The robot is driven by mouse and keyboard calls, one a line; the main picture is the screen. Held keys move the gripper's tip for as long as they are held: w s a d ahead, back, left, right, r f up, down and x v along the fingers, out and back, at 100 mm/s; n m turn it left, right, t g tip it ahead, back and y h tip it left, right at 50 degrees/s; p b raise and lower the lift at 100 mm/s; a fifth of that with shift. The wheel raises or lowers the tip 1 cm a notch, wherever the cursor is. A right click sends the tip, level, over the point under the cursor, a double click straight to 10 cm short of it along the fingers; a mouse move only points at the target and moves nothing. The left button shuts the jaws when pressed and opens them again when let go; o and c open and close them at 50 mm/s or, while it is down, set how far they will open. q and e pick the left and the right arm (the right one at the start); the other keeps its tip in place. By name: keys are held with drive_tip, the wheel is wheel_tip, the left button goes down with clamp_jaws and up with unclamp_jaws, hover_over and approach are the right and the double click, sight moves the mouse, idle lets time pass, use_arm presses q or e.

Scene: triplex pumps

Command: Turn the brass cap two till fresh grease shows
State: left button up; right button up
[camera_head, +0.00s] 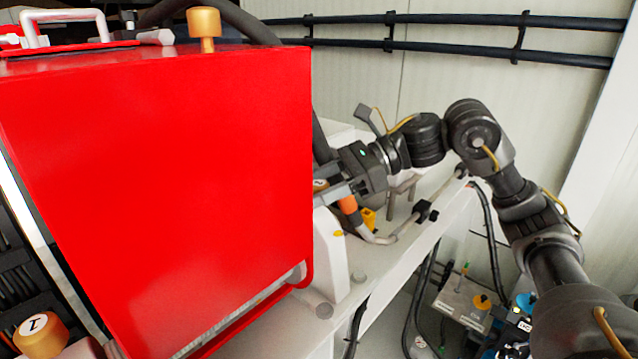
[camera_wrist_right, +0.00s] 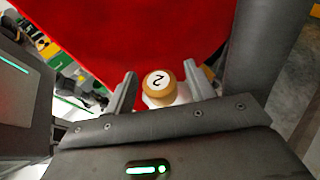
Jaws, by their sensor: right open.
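The brass cap two (camera_wrist_right: 157,80), a round knob with a white disc marked 2, sits between the fingers of my right gripper (camera_wrist_right: 160,78) in the wrist view. The fingers are open, one on each side of the cap, with a gap at each side. In the head view my right gripper (camera_head: 328,190) reaches in beside the right edge of the red cover, and only a sliver of a cap (camera_head: 320,185) shows there. I see no grease around the cap. My left gripper is not in view.
The large red cover (camera_head: 170,190) stands close to the left of my right gripper. Another brass cap marked 1 (camera_head: 40,333) is at lower left, and a brass knob (camera_head: 204,24) stands on top. A pipe (camera_head: 400,228) runs along the white frame at right.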

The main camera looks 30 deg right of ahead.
drive_tip(key=c, duration=1)
